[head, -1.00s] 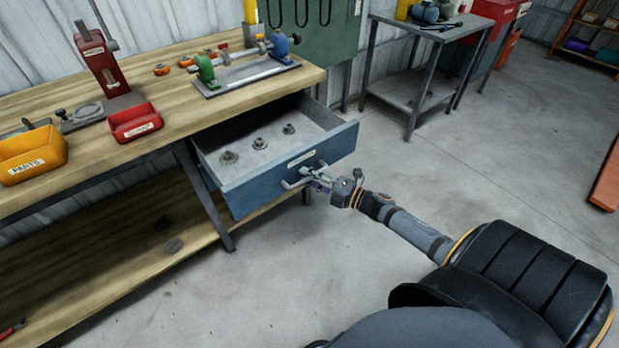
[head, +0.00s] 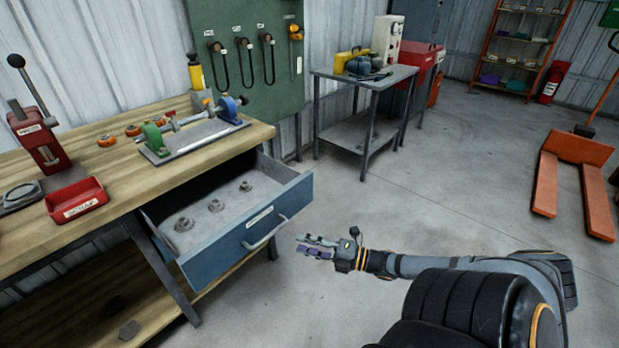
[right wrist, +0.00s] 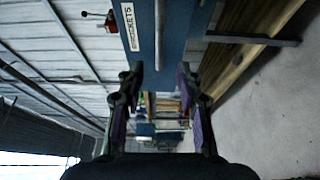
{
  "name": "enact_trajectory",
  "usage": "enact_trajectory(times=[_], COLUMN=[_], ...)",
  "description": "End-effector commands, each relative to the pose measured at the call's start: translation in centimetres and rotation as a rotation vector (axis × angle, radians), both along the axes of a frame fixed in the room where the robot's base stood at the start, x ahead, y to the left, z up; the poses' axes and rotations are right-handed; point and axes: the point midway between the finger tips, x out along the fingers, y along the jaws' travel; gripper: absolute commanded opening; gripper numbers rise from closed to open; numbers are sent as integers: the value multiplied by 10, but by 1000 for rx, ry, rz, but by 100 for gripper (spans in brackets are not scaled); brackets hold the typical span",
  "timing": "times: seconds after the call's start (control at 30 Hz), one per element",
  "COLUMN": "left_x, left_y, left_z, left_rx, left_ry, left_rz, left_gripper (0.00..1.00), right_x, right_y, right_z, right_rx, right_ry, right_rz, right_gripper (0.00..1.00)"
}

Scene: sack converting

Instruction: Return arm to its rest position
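My right gripper (head: 316,246) is in the head view, apart from the drawer handle and to its right. In the right wrist view its two fingers (right wrist: 160,85) stand apart with nothing between them, so it is open and empty. The blue drawer (head: 236,262) is pulled out from under the workbench, with its pale handle (head: 266,238) on the front. Several small metal parts (head: 214,205) lie inside it. The drawer's blue front also shows in the right wrist view (right wrist: 178,35). My left gripper is not in view.
The wooden workbench (head: 110,165) carries a red press (head: 38,140), a red bin (head: 76,200) and a clamp fixture (head: 192,140). A grey side table (head: 345,80) stands behind. An orange pallet jack (head: 575,150) is at the right. The floor between is clear.

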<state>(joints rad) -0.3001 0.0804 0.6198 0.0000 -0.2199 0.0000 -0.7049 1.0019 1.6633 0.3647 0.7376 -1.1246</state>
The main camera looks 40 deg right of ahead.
Motion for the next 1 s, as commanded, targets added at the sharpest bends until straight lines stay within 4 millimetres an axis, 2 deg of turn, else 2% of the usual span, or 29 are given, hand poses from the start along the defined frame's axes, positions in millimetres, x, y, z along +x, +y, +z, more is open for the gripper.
enact_trajectory(times=[0.13,0.73,0.77,0.87,0.97,1.0], left_x=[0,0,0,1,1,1], left_y=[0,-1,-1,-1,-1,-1], left_z=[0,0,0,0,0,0], left_rx=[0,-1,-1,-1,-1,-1], left_ry=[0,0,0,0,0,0], left_rz=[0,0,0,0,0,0], left_gripper=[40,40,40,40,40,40], right_x=[-8,-8,-8,-11,-28,-41], right_y=[-4,-8,-13,-44,-87,-101], right_z=[0,-4,-9,-46,-114,-146], right_rx=[1,6,10,49,148,202], right_ry=[0,11,25,127,307,388], right_rz=[-1,-16,-32,-147,-345,-435], right_gripper=[36,36,36,36,36,36])
